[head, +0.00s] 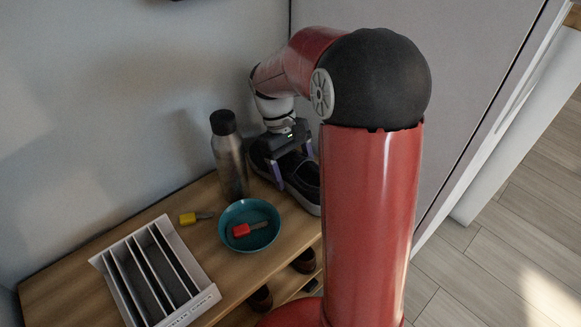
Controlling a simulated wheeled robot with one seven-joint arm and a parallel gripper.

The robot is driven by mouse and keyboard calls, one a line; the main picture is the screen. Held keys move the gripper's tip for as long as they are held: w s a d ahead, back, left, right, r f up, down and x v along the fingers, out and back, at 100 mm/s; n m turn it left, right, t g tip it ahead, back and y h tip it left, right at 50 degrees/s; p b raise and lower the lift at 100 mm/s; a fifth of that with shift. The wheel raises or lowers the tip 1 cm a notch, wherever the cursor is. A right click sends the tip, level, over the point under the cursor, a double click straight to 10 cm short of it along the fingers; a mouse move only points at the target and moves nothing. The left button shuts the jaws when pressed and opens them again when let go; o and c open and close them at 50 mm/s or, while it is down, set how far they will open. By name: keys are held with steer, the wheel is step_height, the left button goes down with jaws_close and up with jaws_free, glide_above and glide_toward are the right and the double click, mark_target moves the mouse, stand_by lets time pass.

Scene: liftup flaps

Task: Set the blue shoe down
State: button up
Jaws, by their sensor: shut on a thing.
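A dark blue shoe (303,183) with a pale sole edge is at the right end of the wooden cabinet top (195,245), near the wall corner. My gripper (291,168) comes down over it from above, with its fingers on either side, shut on the shoe. My arm hides part of the shoe's right side. I cannot tell whether its sole touches the wood. Another dark shoe part (260,160) shows just left of the gripper; I cannot tell if it is a second shoe.
A steel bottle (229,160) with a black cap stands close left of the shoe. A teal bowl (262,240) holding a red-handled item (243,230) is in front. A yellow-handled item (188,218) and a white slotted rack (140,235) lie further left. Lower shelves hold brown shoes (260,299).

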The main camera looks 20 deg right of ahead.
steer(key=shift+f, duration=0.15)
steer(key=o, duration=1.1)
